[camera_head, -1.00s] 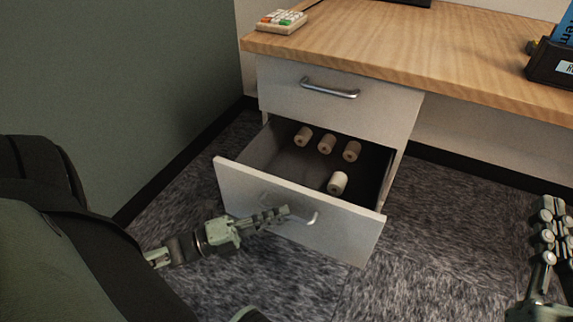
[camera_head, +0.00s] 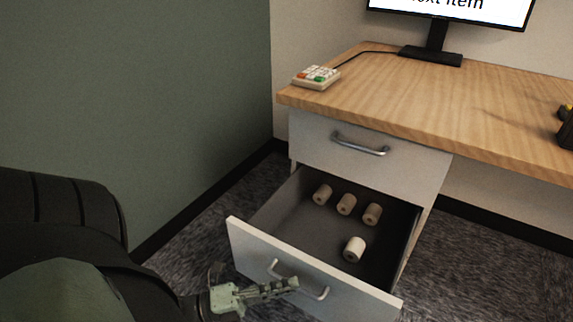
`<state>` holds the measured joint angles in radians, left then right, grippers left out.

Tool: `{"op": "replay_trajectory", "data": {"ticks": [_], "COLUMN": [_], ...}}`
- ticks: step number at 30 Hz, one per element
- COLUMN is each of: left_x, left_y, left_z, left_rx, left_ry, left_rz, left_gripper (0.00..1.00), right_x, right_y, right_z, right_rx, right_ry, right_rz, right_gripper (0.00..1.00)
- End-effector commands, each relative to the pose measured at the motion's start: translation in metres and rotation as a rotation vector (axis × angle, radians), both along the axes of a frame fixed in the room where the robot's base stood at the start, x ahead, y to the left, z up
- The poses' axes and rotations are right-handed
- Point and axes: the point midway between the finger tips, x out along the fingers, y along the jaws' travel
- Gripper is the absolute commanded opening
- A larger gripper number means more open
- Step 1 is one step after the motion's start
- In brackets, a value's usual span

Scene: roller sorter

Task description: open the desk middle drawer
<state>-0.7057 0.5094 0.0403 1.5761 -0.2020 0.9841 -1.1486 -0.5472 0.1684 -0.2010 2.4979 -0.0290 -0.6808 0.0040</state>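The desk's open lower drawer (camera_head: 290,262) is pulled well out below a closed upper drawer (camera_head: 335,160); no other drawer front shows. The open drawer has a white front, dark inside and a curved metal handle (camera_head: 316,294). Several small rollers lie inside: three tan ones in a row at the back and a whiter one (camera_head: 354,249) nearer the front. My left gripper (camera_head: 290,286) is at the drawer front, its fingers in front of the handle's middle. Whether they touch the handle or are closed on it cannot be told. My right gripper is out of view.
A green wall (camera_head: 150,100) stands close on the left. Carpet (camera_head: 470,270) is clear right of the drawers.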

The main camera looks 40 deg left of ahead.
Motion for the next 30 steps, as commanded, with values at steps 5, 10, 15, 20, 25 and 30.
{"op": "replay_trajectory", "data": {"ticks": [5,10,15,20,25,30], "left_x": [0.0,0.0,-0.002,-0.02,-0.051,-0.079], "left_y": [0.001,0.001,0.002,0.013,0.032,0.05], "left_z": [0.0,0.0,-0.001,-0.004,-0.009,-0.013], "left_rx": [0.001,0.0,0.001,0.001,0.002,0.001], "left_ry": [0.002,0.001,0.002,0.005,0.005,0.005], "left_rz": [0.002,0.001,0.001,0.002,0.004,0.003], "left_gripper": [0.31,0.31,0.31,0.31,0.31,0.31], "right_x": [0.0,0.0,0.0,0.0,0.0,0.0], "right_y": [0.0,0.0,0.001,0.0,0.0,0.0], "right_z": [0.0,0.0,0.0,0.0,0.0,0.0], "right_rx": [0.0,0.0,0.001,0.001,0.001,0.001], "right_ry": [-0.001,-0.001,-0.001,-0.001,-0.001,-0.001], "right_rz": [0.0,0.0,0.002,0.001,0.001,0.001], "right_gripper": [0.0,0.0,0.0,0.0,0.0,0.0]}}
